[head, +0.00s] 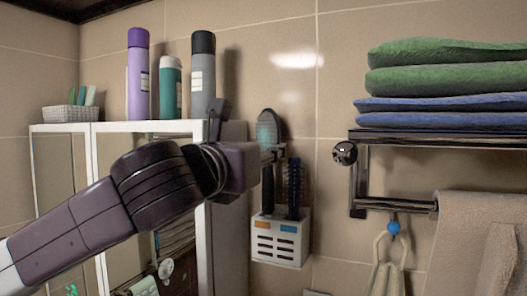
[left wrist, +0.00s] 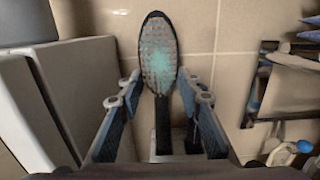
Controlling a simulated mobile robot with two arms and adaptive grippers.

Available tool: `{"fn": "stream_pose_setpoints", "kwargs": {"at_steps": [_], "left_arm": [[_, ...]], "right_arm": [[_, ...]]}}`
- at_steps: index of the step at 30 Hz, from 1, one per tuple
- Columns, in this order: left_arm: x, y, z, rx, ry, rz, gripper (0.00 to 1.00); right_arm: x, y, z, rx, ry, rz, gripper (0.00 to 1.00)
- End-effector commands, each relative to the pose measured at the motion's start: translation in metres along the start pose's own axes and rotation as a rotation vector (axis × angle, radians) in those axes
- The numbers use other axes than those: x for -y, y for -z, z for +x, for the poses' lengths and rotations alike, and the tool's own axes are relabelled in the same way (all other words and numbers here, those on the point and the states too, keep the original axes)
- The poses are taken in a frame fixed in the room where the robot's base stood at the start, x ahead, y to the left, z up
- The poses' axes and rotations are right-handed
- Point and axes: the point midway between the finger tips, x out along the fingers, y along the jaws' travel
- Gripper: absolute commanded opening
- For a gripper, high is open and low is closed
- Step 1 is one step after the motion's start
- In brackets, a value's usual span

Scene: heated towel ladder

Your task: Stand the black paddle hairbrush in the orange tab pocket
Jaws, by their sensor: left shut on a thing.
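The black paddle hairbrush (head: 267,128) is upright, its oval pad with teal bristle area at the top; it also fills the middle of the left wrist view (left wrist: 158,55). My left gripper (head: 274,154) is shut on it below the pad. Its handle runs down to the white slotted holder (head: 278,251) on the wall, at the side with the orange tab (head: 260,224). The handle's lower end is hidden, so I cannot tell how deep it sits. A dark round brush (head: 294,185) stands in the blue tab (head: 288,229) side. My right gripper is not in view.
A white cabinet (head: 160,128) stands left of the holder, with a purple bottle (head: 138,80), other bottles and a basket (head: 71,113) on top. The towel ladder (head: 352,185) with folded towels (head: 440,80) is to the right. A blue hook (head: 393,228) hangs below it.

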Motion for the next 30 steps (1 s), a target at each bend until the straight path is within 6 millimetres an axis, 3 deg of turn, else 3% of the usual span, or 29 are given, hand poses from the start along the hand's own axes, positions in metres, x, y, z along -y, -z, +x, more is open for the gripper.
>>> {"fn": "stream_pose_setpoints", "kwargs": {"at_steps": [30], "left_arm": [[0.0005, -0.0025, -0.0003, 0.001, 0.000, 0.001, 0.07]], "right_arm": [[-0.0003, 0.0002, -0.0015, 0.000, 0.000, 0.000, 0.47]]}}
